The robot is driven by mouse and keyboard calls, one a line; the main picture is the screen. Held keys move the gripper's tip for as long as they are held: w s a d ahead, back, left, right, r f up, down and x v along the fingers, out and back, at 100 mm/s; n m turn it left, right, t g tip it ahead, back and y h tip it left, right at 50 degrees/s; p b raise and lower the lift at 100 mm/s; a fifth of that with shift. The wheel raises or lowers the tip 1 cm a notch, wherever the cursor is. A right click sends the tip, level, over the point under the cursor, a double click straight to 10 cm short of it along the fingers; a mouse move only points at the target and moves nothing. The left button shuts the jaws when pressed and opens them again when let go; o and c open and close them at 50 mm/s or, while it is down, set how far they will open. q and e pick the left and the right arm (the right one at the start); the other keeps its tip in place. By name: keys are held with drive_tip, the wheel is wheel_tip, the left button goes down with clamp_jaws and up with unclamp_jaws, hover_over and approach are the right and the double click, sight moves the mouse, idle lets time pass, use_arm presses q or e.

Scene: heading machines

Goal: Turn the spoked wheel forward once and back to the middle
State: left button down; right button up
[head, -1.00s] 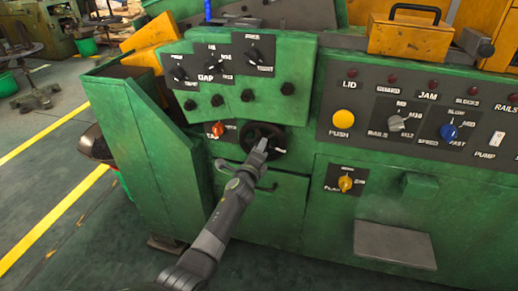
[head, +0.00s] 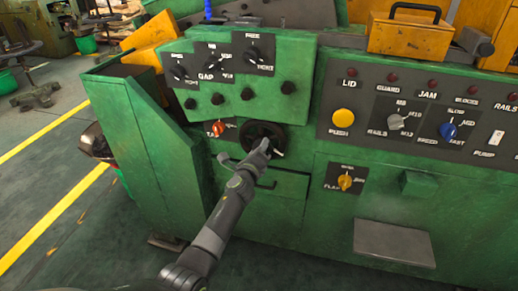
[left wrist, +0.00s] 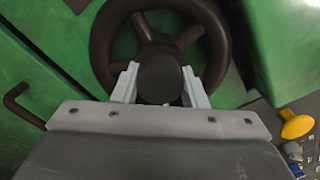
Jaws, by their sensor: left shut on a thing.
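The dark spoked wheel (head: 251,130) sits on the front of the green machine, beside the orange-red tap knob (head: 218,129). In the left wrist view the wheel's thick rim (left wrist: 99,45) and some spokes show close up. My left gripper (head: 267,147) is at the wheel's lower right part in the head view. In the left wrist view its two pale fingers (left wrist: 160,88) are shut on a dark round knob (left wrist: 160,75) that stands in front of the wheel. The knob and fingers hide the lower middle of the wheel. My right gripper is not in view.
A drawer-like green panel with a dark handle (head: 267,185) lies just below the wheel. A yellow flap knob (head: 345,182) and a yellow push button (head: 342,117) are to the right. A grey plate (head: 394,243) juts out lower right. Open floor (head: 60,180) is at the left.

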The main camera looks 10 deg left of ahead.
use_arm(q)
drive_tip(key=c, duration=0.9)
unclamp_jaws()
drive_tip(key=shift+o, duration=0.2)
drive_tip(key=s+p, duration=0.7)
drive_tip(key=s, duration=1)
drive_tip(key=shift+s+a, duration=0.15)
drive_tip(key=shift+a, duration=0.15)
